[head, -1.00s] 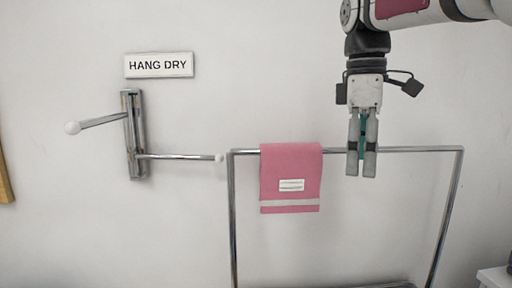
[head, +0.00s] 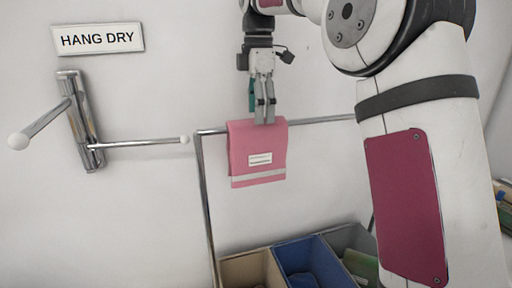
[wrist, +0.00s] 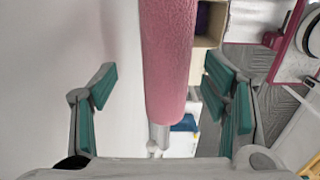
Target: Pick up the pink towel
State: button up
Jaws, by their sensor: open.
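The pink towel (head: 257,150) hangs folded over the top bar of a metal rack (head: 203,175), with a white label and a pale stripe near its lower edge. My gripper (head: 264,118) is at the top edge of the towel in the head view, pointing down. In the wrist view the gripper (wrist: 163,95) is open, its teal-padded fingers apart on both sides of the towel's top fold (wrist: 168,60). There is a visible gap between each finger and the towel. The towel's back side is hidden.
A wall rack with two metal arms (head: 140,144) is at the left, under a "HANG DRY" sign (head: 98,39). Below the rack stand a beige bin (head: 250,268), a blue bin (head: 313,256) and a grey bin (head: 349,238). The wall is close behind the towel.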

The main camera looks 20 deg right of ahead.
aim_at(257, 137)
notch_tip(257, 137, down, 3)
jog(key=shift+r, duration=0.15)
jog(key=f, duration=0.1)
jog(key=f+p, duration=0.1)
jog(key=f, duration=0.1)
jog(key=s+f+p, duration=0.1)
jog(key=shift+a+f, duration=0.25)
jog(key=shift+w+f, duration=0.15)
jog(key=shift+f, duration=0.25)
jog(key=shift+c, duration=0.3)
jog(key=c, duration=1.3)
